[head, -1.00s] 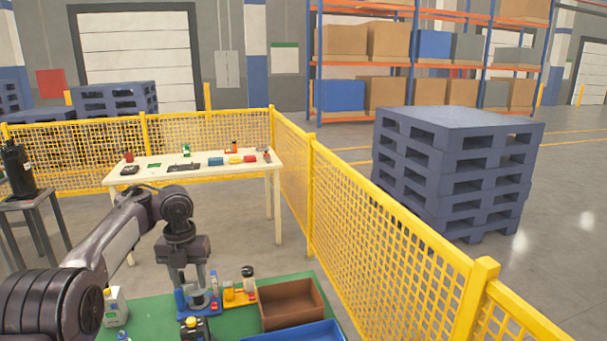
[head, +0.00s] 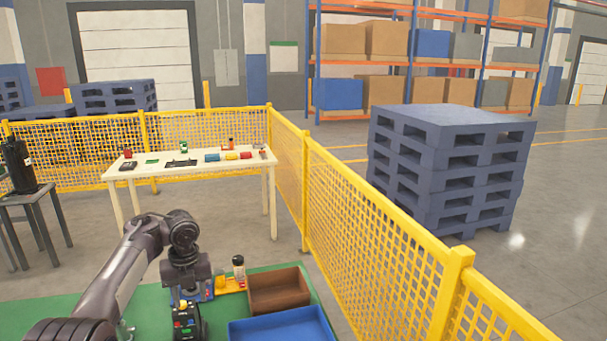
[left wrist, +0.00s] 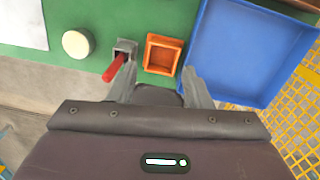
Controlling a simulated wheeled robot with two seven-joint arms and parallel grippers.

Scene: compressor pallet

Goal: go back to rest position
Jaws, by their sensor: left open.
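My left gripper (left wrist: 160,88) shows in the left wrist view with its two fingers apart and nothing between them. It is above the front part of the green work surface (left wrist: 120,18). In the head view my left arm comes in from the left and its wrist hangs over the green surface (head: 140,310); its fingertips are hidden there. My right gripper is in neither view.
A blue tray (head: 280,328) and a brown bin (head: 278,290) lie right of the arm. In the wrist view are an orange box (left wrist: 162,54), a red-handled tool (left wrist: 114,68) and a round cream object (left wrist: 77,44). A yellow mesh fence (head: 375,240) borders the right side.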

